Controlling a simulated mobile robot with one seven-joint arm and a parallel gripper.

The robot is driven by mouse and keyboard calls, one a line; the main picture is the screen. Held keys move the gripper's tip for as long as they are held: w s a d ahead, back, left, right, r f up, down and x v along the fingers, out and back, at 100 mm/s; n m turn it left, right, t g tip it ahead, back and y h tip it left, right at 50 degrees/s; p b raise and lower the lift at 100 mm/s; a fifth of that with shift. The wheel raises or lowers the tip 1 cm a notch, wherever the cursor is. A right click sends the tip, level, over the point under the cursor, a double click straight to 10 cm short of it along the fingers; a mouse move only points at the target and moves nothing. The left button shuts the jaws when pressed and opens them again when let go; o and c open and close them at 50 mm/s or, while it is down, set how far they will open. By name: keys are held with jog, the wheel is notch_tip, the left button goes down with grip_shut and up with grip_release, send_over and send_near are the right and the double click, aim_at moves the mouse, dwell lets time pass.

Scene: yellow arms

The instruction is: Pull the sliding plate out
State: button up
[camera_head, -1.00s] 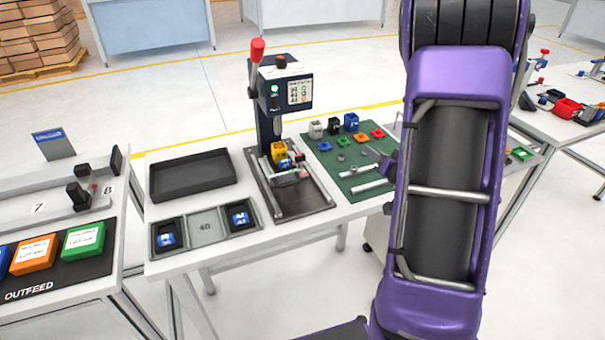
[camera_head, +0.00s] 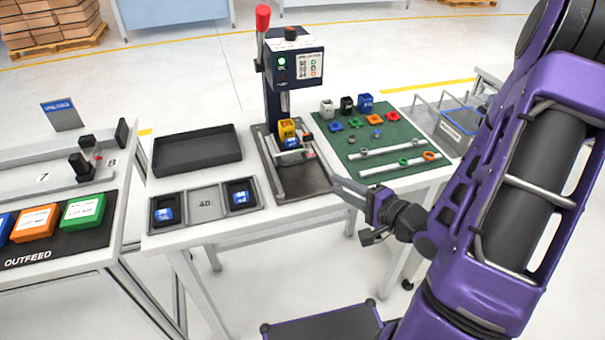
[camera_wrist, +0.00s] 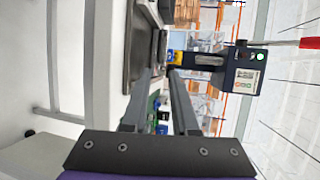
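The dark press (camera_head: 292,75) with a red-tipped lever stands at the back of the white table. Its grey base plate with rails (camera_head: 300,180) runs toward the table's front edge. A yellow block (camera_head: 287,130) and a blue block (camera_head: 292,143) sit under the press head, at the rear of the base. I cannot clearly tell the sliding plate from the base at this size. My gripper (camera_head: 337,184) is near the base's front right corner, fingers pointing left. In the wrist view my gripper (camera_wrist: 163,75) shows two parted fingers with nothing held between them; the blocks lie beyond the tips.
A black tray (camera_head: 196,153) and a grey holder (camera_head: 206,202) with blue parts stand left of the press. A green mat (camera_head: 368,138) with small parts and rails lies to the right, a wire rack (camera_head: 452,130) beyond it. The outfeed table (camera_head: 100,255) is at far left.

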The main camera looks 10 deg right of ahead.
aim_at(298, 164)
jog(key=b+x, duration=0.4)
jog(key=x, duration=0.9)
jog(key=shift+w+a, duration=0.1)
jog(key=shift+w, duration=0.25)
jog(key=shift+c, duration=0.3)
grip_shut()
dwell(0.6)
